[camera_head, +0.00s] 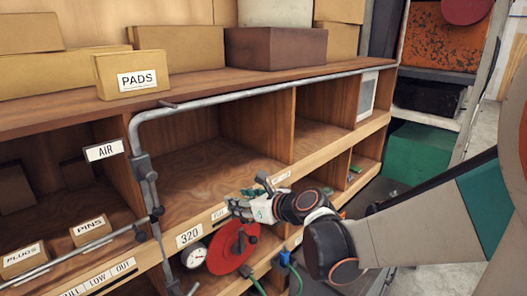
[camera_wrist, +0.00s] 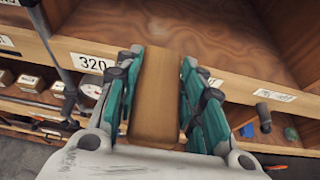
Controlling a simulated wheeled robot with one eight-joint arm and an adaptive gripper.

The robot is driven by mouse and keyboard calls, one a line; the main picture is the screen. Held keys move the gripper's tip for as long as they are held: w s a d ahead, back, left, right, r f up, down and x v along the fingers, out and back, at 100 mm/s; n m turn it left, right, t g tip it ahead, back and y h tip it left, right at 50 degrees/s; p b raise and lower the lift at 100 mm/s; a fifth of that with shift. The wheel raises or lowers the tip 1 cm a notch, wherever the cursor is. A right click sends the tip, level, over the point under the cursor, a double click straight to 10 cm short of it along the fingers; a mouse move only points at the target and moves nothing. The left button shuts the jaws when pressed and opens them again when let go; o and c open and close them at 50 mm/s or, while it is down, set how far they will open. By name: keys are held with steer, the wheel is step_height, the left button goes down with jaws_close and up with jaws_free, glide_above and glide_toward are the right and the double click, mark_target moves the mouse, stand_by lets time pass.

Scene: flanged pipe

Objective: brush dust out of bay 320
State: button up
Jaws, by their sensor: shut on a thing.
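Bay 320 is an open wooden compartment (camera_head: 200,165), marked by the 320 label (camera_head: 189,236) on its front ledge. Its wooden floor fills the top of the wrist view (camera_wrist: 200,38), and the label also shows there (camera_wrist: 91,62). My gripper (camera_head: 238,207) is at the front ledge of this bay, right of the label. In the wrist view its green-padded fingers (camera_wrist: 158,88) are shut on a plain brown wooden block (camera_wrist: 157,95), which looks like the brush's handle. No bristles show. I cannot make out dust on the bay floor.
A grey pipe (camera_head: 240,92) runs along the shelf top and down the bay's left side. A red disc (camera_head: 232,248) and a dial gauge (camera_head: 195,256) sit below the ledge. A PADS box (camera_head: 138,77) stands on top. The bay's interior looks clear.

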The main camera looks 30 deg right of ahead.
steer(key=shift+s+r+p, duration=0.2)
steer(key=shift+r, duration=0.3)
steer(key=shift+s+r+p, duration=0.15)
steer(key=shift+r, duration=0.3)
steer(key=shift+w+a+r+b+x, duration=0.1)
steer(key=shift+w+r+b+x, duration=0.5)
steer(key=shift+x, duration=3.05)
steer(key=shift+a+r+b+x, duration=0.1)
steer(key=shift+r+b+x, duration=0.95)
steer(key=shift+x, duration=2.6)
steer(key=shift+w+a+r+b+x, duration=0.1)
steer(key=shift+w+r+b+x, duration=0.5)
steer(key=shift+x, duration=3.1)
steer(key=shift+s+b, duration=0.3)
steer(key=shift+b, duration=0.15)
steer(key=shift+f+b, duration=0.55)
